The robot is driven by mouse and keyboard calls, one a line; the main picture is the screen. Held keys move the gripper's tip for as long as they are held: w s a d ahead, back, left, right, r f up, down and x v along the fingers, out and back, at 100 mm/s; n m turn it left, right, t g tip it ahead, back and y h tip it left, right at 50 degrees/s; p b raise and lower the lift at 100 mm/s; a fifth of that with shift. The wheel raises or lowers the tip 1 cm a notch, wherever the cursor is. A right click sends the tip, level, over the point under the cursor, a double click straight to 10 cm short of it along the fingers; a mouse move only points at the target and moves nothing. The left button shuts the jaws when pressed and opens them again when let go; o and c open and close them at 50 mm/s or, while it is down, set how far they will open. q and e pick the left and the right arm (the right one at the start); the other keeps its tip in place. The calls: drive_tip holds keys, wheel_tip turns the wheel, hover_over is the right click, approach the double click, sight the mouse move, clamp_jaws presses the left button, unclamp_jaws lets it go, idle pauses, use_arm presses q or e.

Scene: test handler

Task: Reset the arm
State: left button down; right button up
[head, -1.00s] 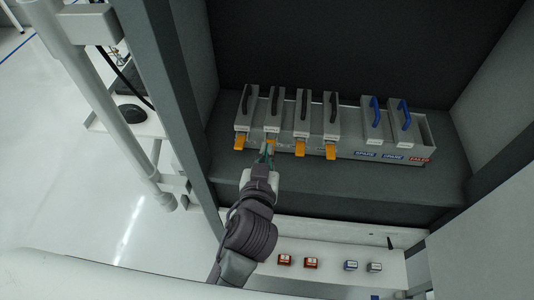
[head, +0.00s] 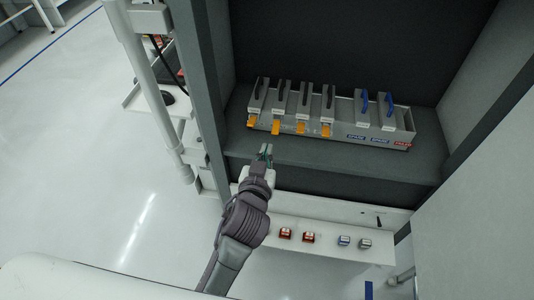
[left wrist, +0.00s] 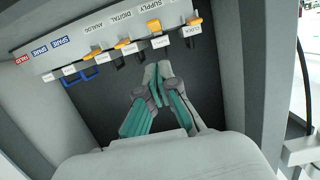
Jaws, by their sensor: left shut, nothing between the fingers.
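My left gripper (head: 265,150) is shut and empty in front of the shelf's front edge, below and apart from the module rack. It also shows in the left wrist view (left wrist: 158,70), its teal-lined fingers together at the tips. The grey rack (head: 398,135) stands on the dark shelf (head: 330,165). It holds several grey modules with black handles and orange tabs (head: 301,128) at left, and two with blue handles (head: 389,102) at right. In the left wrist view, labels such as SUPPLY, DIGITAL and ANALOG (left wrist: 94,24) show. My right gripper is not in view.
Below the shelf is a white ledge (head: 325,242) with two red buttons (head: 308,237) and two grey-blue ones (head: 344,240). A grey cabinet post (head: 199,80) and a pale pole (head: 150,90) stand left of the opening. Open floor (head: 90,190) lies at left.

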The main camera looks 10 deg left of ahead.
use_arm(q)
drive_tip(key=shift+w+f, duration=0.1)
drive_tip(key=shift+w, duration=0.05)
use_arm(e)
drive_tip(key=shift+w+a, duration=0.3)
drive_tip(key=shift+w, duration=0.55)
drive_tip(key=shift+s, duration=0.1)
